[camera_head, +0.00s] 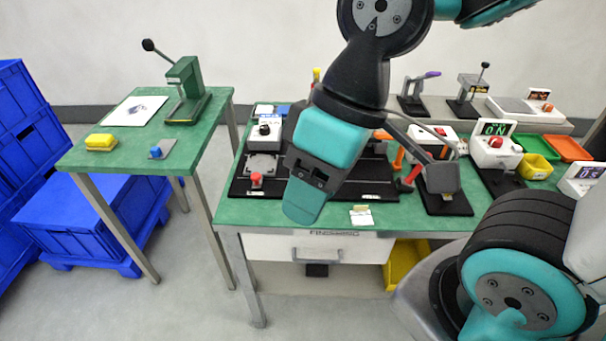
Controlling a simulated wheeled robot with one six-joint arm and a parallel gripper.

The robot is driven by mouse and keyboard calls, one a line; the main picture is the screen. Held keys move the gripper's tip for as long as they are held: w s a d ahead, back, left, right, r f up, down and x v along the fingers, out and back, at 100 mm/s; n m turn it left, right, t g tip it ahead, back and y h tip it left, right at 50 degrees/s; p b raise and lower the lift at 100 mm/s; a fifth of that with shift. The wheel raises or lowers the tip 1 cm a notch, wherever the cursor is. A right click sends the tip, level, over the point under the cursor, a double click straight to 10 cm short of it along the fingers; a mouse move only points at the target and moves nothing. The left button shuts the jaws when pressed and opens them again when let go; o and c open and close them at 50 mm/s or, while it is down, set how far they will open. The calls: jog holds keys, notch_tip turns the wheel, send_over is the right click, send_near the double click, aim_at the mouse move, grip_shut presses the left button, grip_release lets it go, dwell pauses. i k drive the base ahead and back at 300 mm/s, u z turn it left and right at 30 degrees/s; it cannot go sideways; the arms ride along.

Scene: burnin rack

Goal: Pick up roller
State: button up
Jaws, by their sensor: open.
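I cannot tell for certain which thing is the roller. A small tool with a red end (408,180) lies on the green workbench (385,215), right of my gripper, but its shape is too small to confirm. My gripper (303,203) hangs in front of the bench's left half, pointing down. It is open, and no held thing shows. My arm and gripper hide part of the black base plate (370,192) and whatever stands behind them.
A side table (105,160) at left holds a green press (185,95) and a yellow block (101,141). Blue crates (85,215) stand beneath and beside it. Bare floor lies between the tables.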

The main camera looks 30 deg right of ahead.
aim_at(407, 184)
jog(key=z, duration=0.9)
jog(key=k, duration=0.4)
jog(key=z, duration=0.2)
jog(key=i, duration=0.5)
jog(key=u, duration=0.05)
jog(key=k, duration=0.5)
jog(key=u, duration=1.25)
jog(key=i, duration=0.9)
jog(key=z, duration=1.85)
